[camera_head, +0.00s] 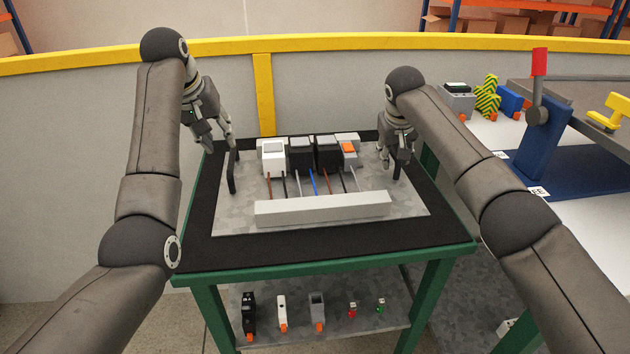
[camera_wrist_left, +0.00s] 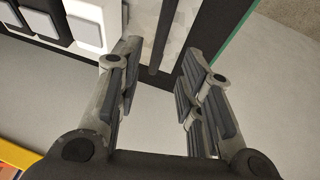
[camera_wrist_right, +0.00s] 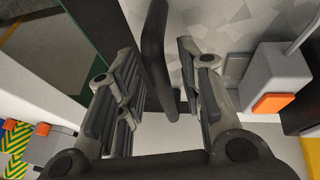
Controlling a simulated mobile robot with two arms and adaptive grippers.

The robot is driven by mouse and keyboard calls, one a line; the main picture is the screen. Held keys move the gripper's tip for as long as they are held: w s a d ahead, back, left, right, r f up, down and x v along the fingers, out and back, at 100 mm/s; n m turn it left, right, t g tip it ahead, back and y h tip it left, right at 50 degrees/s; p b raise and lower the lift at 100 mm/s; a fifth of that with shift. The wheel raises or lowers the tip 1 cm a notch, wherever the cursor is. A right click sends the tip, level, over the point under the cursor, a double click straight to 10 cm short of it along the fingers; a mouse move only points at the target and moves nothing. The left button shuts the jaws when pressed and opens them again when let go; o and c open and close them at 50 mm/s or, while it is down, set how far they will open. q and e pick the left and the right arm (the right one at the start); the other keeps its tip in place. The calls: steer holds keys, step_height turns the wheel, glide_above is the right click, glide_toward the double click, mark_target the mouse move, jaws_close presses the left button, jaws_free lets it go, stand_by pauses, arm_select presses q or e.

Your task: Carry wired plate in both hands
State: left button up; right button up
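The wired plate (camera_head: 320,223) is a speckled grey sheet lying on the black top of a green-framed table. It carries several white, black and grey devices (camera_head: 300,153), coloured wires and a light grey duct (camera_head: 322,208). A black handle (camera_head: 232,172) stands at its left side; this handle (camera_wrist_left: 165,35) also shows in the left wrist view. My left gripper (camera_head: 228,142) is open just above and behind it. My right gripper (camera_head: 397,160) is open at the right handle (camera_wrist_right: 154,50), which reaches between its spread fingers in the right wrist view. Neither gripper is closed on a handle.
The table's black top (camera_head: 300,253) has a bare margin around the plate. Several small devices (camera_head: 282,312) stand on its lower shelf. At the right is a bench with a blue fixture (camera_head: 540,140) and a red-tipped lever. A yellow-topped wall (camera_head: 330,90) runs behind.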

steer(key=shift+s+r, duration=0.1)
steer(key=shift+r, duration=0.15)
arm_select(q)
steer(key=v, duration=0.3)
arm_select(e)
steer(key=v, duration=1.1)
steer(key=shift+s+r, duration=0.15)
steer(key=shift+r, duration=0.05)
